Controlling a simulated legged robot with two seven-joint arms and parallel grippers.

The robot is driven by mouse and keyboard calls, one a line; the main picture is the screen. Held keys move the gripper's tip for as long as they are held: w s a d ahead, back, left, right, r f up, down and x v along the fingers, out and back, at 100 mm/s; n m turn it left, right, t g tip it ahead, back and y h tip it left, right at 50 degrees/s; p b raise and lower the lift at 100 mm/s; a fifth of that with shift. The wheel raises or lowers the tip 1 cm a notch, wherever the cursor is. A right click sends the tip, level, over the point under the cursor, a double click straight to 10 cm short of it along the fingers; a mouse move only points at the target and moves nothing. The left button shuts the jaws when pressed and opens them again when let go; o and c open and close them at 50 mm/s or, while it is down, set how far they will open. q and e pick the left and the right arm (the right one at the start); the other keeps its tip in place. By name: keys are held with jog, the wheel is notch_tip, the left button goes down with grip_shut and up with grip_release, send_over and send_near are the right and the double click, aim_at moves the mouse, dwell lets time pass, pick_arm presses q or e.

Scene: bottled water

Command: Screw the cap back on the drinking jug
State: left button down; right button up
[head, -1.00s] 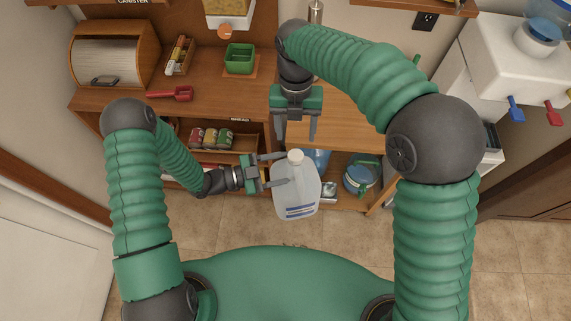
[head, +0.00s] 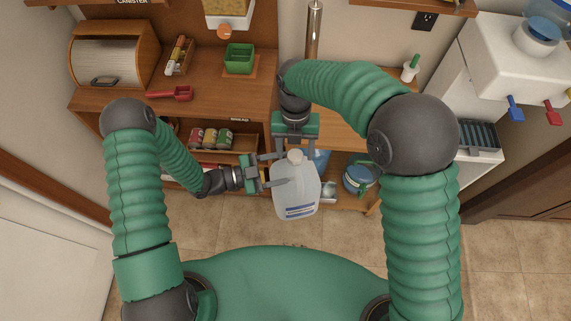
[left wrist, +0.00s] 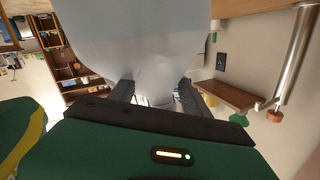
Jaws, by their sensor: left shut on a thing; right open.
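The translucent white jug (head: 297,197) with a blue-and-white label is held upright in front of the shelf. A cream-coloured cap (head: 295,155) shows at its neck; whether it is threaded on cannot be told. My left gripper (head: 278,171) is shut on the jug from the left, below the neck. In the left wrist view the jug (left wrist: 135,40) fills the upper middle between the fingers (left wrist: 155,90). My right gripper (head: 295,148) is open just behind and above the cap, fingers pointing down toward it, one on either side. Contact with the cap cannot be told.
A wooden counter (head: 185,115) holds a bread box (head: 110,62), a green container (head: 240,58) and a red scoop (head: 172,94). Cans (head: 210,138) and a blue-lidded jar (head: 357,178) sit on lower shelves. A white dispenser (head: 490,60) stands at right. The floor nearby is clear.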

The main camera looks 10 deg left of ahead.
jog(key=shift+r, duration=0.1)
grip_shut()
dwell(0.3)
jog(key=m, duration=0.5)
jog(key=shift+m, duration=0.4)
jog(key=m, duration=0.6)
jog(key=shift+a+m, duration=0.15)
jog(key=shift+m, duration=0.15)
jog(key=m, duration=0.6)
jog(key=shift+a, duration=0.1)
jog(key=m, duration=0.3)
jog(key=shift+m, duration=0.4)
jog(key=m, duration=0.7)
jog(key=shift+w+a, duration=0.1)
